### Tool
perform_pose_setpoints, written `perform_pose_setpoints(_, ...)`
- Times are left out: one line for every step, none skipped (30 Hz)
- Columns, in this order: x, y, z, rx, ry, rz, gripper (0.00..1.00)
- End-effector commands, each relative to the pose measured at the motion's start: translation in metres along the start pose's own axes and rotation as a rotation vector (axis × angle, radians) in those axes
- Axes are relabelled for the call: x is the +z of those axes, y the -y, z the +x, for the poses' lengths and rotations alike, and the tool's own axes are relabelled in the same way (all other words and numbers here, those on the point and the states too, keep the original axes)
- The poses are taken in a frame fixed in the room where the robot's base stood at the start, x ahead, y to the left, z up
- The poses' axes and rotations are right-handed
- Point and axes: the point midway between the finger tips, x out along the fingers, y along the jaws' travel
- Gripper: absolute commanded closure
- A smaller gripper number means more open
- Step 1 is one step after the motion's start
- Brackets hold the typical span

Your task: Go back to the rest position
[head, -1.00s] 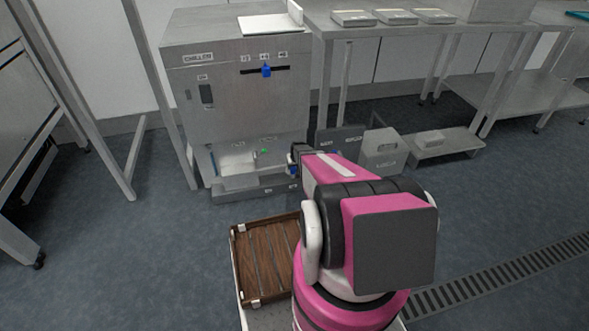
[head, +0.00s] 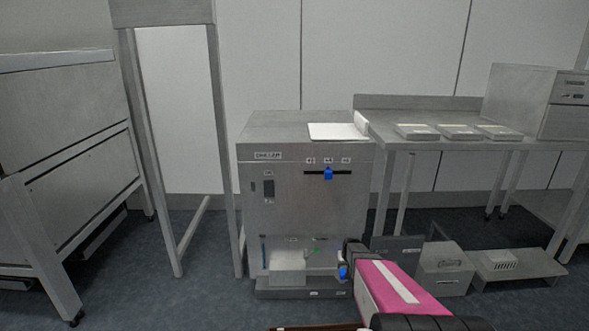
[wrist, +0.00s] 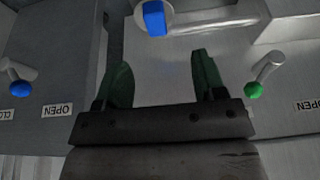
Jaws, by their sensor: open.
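My gripper (wrist: 163,78) is open in the wrist view, with two dark green fingers apart and nothing seen between them. A blue-ended fitting (wrist: 154,18) lies just beyond the fingertips; I cannot tell whether they touch it. A blue-tipped lever (wrist: 20,88) is at the left and a green-tipped lever (wrist: 253,90) at the right, near labels reading OPEN. In the head view my pink arm reaches toward the lower right front of the steel chiller cabinet (head: 300,215). The fingertips are not clear there.
A blue slider (head: 328,173) sits in a slot on the cabinet's upper front. A steel table (head: 400,147) with several flat trays stands to the right. Grey boxes (head: 445,270) and a low stand (head: 515,265) are on the floor below it. Open floor lies at the left.

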Motion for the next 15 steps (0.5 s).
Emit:
perform_pose_setpoints(0.012,0.012,-0.033,-0.005,0.018,-0.006,0.36)
perform_pose_setpoints(0.018,0.019,-0.049,-0.008,0.034,-0.008,0.36)
perform_pose_setpoints(0.025,0.027,-0.072,-0.011,0.055,-0.01,0.36)
perform_pose_setpoints(0.032,0.034,-0.089,-0.013,0.073,-0.013,0.36)
perform_pose_setpoints(0.038,0.041,-0.106,-0.015,0.09,-0.015,0.36)
perform_pose_setpoints(0.047,0.049,-0.128,-0.017,0.112,-0.016,0.36)
perform_pose_setpoints(0.055,0.054,-0.144,-0.019,0.13,-0.018,0.36)
perform_pose_setpoints(0.062,0.06,-0.16,-0.019,0.147,-0.02,0.36)
perform_pose_setpoints(0.072,0.068,-0.181,-0.019,0.17,-0.022,0.36)
perform_pose_setpoints(0.08,0.072,-0.197,-0.019,0.188,-0.023,0.36)
perform_pose_setpoints(0.088,0.077,-0.212,-0.018,0.204,-0.025,0.36)
perform_pose_setpoints(0.099,0.083,-0.231,-0.017,0.226,-0.027,0.36)
perform_pose_setpoints(0.107,0.087,-0.245,-0.016,0.242,-0.027,0.36)
perform_pose_setpoints(0.114,0.091,-0.258,-0.014,0.256,-0.029,0.36)
perform_pose_setpoints(0.123,0.095,-0.273,-0.012,0.274,-0.029,0.36)
